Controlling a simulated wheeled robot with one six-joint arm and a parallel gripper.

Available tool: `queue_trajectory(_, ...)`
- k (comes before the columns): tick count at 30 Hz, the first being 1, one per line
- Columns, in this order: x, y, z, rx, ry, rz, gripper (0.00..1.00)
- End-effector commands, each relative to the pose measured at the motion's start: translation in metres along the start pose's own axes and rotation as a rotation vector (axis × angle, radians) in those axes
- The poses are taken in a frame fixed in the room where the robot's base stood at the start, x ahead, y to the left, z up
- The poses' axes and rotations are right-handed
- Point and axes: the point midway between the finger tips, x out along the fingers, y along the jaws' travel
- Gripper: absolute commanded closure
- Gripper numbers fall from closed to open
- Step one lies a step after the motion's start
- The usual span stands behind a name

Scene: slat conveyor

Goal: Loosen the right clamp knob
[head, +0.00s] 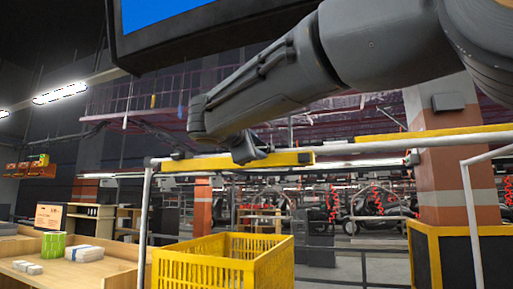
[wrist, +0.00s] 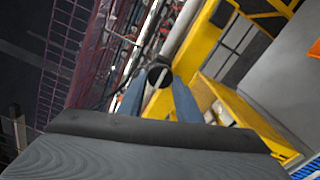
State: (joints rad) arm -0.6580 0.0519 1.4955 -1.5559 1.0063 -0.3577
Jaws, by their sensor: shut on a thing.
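A round black clamp knob (wrist: 159,72) with a pale bar across its face sits between the two blue-grey fingertips of my gripper (wrist: 158,88) in the wrist view. My gripper is shut on it. In the head view my gripper (head: 245,151) reaches down to the yellow beam (head: 210,163), and it hides the knob there. Another dark fitting (head: 178,155) sits near the beam's left end, and a small dark piece (head: 305,158) sits near its right end.
A white pipe frame (head: 145,215) carries the beam. A yellow crate (head: 215,268) stands below it. A wooden table (head: 95,270) with a green box (head: 53,245) is at left. A dark-framed screen (head: 150,12) hangs at the top. An orange-and-grey pillar (head: 440,165) stands at right.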

Motion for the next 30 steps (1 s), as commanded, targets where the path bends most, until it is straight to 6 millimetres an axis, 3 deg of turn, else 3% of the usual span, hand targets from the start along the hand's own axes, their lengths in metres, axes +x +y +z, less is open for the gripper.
queue_trajectory(4, 0.000, -0.001, -0.001, -0.002, 0.001, -0.001, 0.91)
queue_trajectory(5, 0.000, -0.001, -0.001, -0.002, 0.001, -0.001, 0.67)
queue_trajectory(8, 0.000, -0.001, -0.001, -0.001, 0.001, -0.001, 0.50)
queue_trajectory(19, -0.005, 0.000, -0.001, 0.001, 0.001, 0.000, 0.50)
queue_trajectory(30, -0.060, -0.001, -0.002, 0.001, 0.003, 0.001, 0.50)
